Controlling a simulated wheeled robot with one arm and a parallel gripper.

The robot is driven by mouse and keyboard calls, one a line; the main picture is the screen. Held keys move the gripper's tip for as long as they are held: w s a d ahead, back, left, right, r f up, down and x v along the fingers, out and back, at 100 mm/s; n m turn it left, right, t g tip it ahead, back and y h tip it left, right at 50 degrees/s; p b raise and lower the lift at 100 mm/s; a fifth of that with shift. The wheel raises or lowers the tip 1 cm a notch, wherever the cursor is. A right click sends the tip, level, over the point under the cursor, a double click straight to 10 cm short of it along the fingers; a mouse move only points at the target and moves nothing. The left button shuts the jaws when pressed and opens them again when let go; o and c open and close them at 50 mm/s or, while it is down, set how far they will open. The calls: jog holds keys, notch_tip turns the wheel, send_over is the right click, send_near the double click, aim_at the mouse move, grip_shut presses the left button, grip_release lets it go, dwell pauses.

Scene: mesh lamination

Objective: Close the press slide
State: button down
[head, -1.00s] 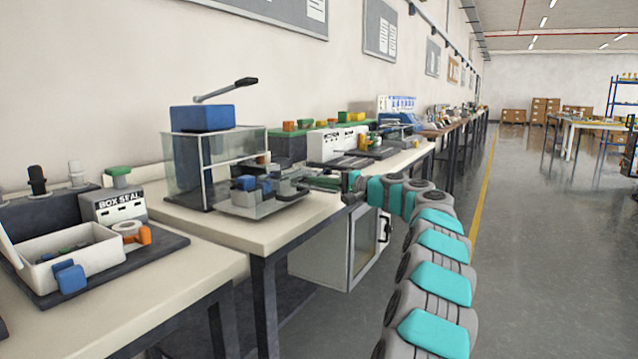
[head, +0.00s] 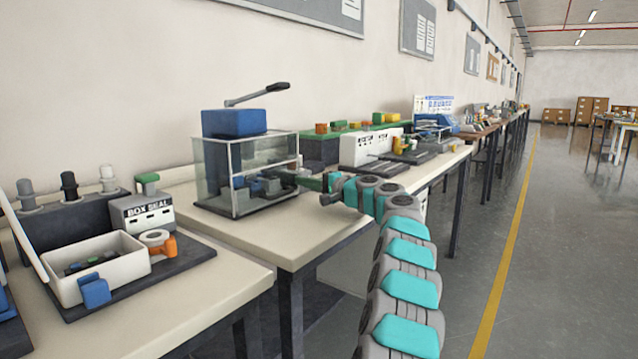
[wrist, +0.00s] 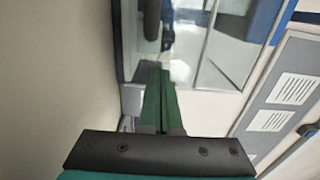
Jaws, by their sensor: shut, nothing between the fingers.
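The press (head: 233,124) stands on the near bench, with a blue head, a raised grey lever (head: 258,95) and a clear-walled guard (head: 213,168). The slide (head: 271,187) carries small blue and grey fixture parts and sits within the guard's outline at its lower front. I cannot tell whether it is fully seated. My gripper (head: 300,181) is at the right front of the press, close to the slide; contact is unclear. Its green fingers are together and empty in the wrist view (wrist: 161,92), pointing at the press, where a dark rounded part (wrist: 150,20) shows.
A box-seal station (head: 145,212) with an open white box (head: 100,272) is on the bench at left. A green and white station (head: 365,148) stands beyond the press. The bench top (head: 270,235) in front of the press is clear. A wall is behind.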

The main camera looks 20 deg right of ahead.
jog(key=shift+w+a, duration=0.35)
jog(key=shift+w, duration=0.2)
jog(key=shift+a+r, duration=0.1)
jog(key=shift+s, duration=0.15)
jog(key=b+v, duration=0.2)
jog(key=v, duration=1.2)
jog(key=shift+d+b, duration=0.2)
jog(key=shift+b, duration=0.2)
jog(key=shift+s+d, duration=0.1)
